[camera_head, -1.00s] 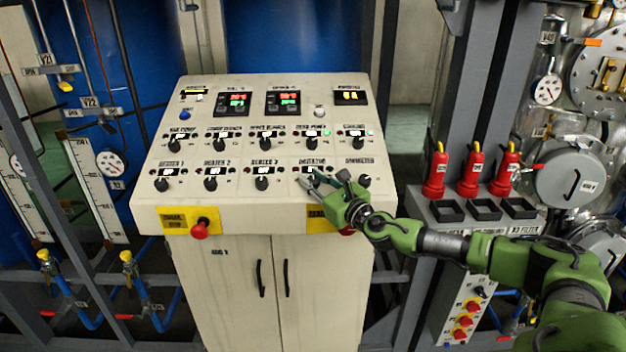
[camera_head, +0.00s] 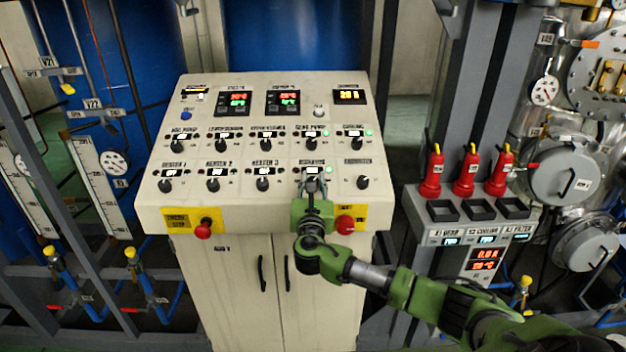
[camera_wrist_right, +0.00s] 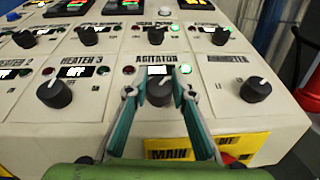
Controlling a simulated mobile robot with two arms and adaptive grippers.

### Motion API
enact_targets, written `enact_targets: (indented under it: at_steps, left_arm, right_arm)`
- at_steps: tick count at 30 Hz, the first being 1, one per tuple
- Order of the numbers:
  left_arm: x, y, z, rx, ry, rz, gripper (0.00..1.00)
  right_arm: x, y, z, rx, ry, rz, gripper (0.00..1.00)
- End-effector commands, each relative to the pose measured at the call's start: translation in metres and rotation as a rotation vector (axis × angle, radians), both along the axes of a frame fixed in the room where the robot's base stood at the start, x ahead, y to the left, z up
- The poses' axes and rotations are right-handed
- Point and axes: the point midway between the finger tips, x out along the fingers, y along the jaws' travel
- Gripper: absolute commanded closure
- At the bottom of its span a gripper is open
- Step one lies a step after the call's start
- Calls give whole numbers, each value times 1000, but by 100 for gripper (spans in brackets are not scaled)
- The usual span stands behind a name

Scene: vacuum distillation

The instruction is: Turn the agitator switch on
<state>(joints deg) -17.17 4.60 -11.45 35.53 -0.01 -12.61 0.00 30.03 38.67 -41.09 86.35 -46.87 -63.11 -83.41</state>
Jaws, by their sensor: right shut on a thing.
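The agitator switch is a black rotary knob (camera_wrist_right: 159,94) under the label AGITATOR on the beige control panel (camera_head: 235,158). In the right wrist view, the two teal fingers of my right gripper (camera_wrist_right: 157,90) stand on either side of this knob and are shut on it. A white display (camera_wrist_right: 157,70) above the knob is lit, its text too small to read. The green lamp (camera_wrist_right: 185,69) right of it is bright; the red lamp (camera_wrist_right: 129,70) on the left is dark. In the head view my right gripper (camera_head: 313,184) covers most of the knob. My left gripper is out of view.
The heater 3 knob (camera_wrist_right: 53,92) is left of the agitator, the manometer knob (camera_wrist_right: 255,88) right. Red emergency buttons (camera_head: 203,229) and (camera_head: 345,225) stick out from yellow plates on the panel's front. Red plugs (camera_head: 431,175) stand over black sockets at right.

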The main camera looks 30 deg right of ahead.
Motion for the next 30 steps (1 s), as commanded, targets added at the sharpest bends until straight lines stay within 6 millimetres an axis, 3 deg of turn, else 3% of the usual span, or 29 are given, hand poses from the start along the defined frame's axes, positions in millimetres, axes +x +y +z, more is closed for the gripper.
enact_targets:
  at_steps: [15,30]
  left_arm:
    - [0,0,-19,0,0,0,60]
    - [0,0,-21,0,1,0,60]
  right_arm:
    - [0,0,1,105,-70,-315,99]
    - [0,-1,4,122,-84,-374,99]
